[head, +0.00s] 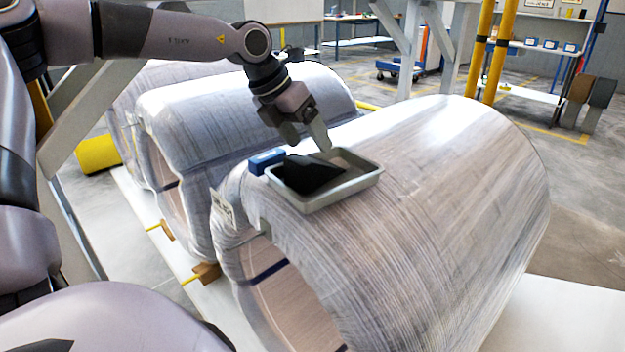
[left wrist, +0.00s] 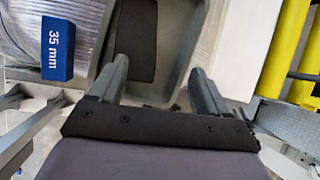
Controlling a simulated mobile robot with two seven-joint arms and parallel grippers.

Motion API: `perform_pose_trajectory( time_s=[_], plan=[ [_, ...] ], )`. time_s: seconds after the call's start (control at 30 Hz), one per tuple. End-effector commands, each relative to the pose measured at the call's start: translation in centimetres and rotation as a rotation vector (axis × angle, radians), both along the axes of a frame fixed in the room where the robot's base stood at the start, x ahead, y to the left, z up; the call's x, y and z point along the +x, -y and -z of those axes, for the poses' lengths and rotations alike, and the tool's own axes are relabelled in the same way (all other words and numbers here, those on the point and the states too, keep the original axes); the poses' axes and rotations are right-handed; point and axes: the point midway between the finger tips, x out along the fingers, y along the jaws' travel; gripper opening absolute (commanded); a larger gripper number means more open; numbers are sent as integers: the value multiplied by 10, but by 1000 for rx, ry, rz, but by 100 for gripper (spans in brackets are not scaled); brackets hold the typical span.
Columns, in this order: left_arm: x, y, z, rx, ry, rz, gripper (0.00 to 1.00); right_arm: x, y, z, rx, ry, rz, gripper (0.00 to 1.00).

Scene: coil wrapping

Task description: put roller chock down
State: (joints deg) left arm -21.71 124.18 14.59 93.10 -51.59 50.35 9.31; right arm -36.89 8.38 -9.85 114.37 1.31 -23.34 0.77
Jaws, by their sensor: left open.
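My left gripper (head: 310,138) is over the grey tray (head: 352,190) that lies on top of the front wrapped coil. Its two fingers stand apart with nothing between them in the left wrist view (left wrist: 160,82). A black flat piece (head: 308,172) lies in the tray; I cannot tell if it touches a finger. Brown wedge-shaped chocks with yellow handles sit low at the coils: one by the front coil (head: 207,272), one further back (head: 166,231). I cannot tell which piece is the roller chock. My right gripper is not in view.
A blue block marked 35 mm (left wrist: 57,50) is beside the tray. The front coil (head: 440,200) is large and rounded, with another coil (head: 240,105) behind it. Yellow posts (head: 490,50) and a shelf stand at the back.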

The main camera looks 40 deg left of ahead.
Motion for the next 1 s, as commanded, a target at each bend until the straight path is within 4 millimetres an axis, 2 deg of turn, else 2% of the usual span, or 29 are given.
perform_pose_trajectory(
  time_s=[0.1, 0.23, 0.67, 1.0],
  plan=[
    [-2, -13, 0, 133, -50, 14, 77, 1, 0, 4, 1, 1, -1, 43],
    [-3, -19, -1, 195, -76, 18, 77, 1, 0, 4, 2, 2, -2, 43],
    [12, -21, 25, 199, -80, 19, 77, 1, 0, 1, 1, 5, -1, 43],
    [29, -22, 56, 198, -78, 20, 77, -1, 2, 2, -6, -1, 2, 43]
  ],
)
